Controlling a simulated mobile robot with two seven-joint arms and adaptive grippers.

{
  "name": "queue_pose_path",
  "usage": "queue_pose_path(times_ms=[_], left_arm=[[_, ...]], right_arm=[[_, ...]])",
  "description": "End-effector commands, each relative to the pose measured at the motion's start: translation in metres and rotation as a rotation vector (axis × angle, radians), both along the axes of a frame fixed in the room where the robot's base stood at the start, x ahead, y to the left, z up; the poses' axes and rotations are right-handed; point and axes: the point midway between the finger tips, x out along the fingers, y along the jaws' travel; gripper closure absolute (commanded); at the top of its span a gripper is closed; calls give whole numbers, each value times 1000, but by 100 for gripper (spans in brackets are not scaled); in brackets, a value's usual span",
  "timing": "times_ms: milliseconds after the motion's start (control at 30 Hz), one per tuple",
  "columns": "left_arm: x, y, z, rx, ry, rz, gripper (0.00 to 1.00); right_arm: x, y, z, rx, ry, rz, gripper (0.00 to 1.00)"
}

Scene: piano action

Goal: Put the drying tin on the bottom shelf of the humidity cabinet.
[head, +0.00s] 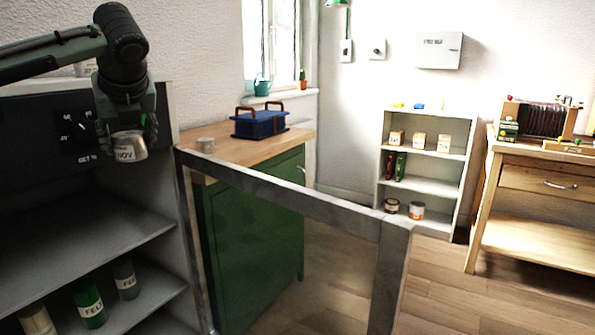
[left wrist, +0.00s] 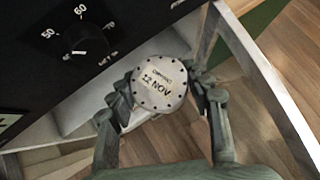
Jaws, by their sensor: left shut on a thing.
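The drying tin (head: 129,147) is a small silvery round can with a paper label reading "NOV". My left gripper (head: 126,132) is shut on it and holds it upright in front of the humidity cabinet's black dial panel (head: 60,135), above the shelves. In the left wrist view the tin's lid (left wrist: 160,83), marked "12 NOV", sits between the fingers of the left gripper (left wrist: 160,95). The cabinet is open. Its upper visible shelf (head: 75,235) looks bare; the lower shelf (head: 150,305) holds several labelled cylinders. My right gripper is not in view.
The cabinet's grey-framed clear door (head: 290,196) stands open to the right. Green "FELT" cylinder (head: 90,305) and a grey one (head: 126,280) stand on the lower shelf.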

Motion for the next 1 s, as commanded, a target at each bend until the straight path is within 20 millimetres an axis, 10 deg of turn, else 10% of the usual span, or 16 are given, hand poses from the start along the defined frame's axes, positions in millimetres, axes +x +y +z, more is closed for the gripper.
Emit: queue_pose_path(times_ms=[200,500,1000], left_arm=[[-15,-44,-104,-3,9,-202,87],[-73,-95,-199,-4,5,-433,87],[-167,-130,-240,-1,0,-610,87]], right_arm=[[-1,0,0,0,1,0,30],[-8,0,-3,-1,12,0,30],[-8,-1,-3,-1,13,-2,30]])
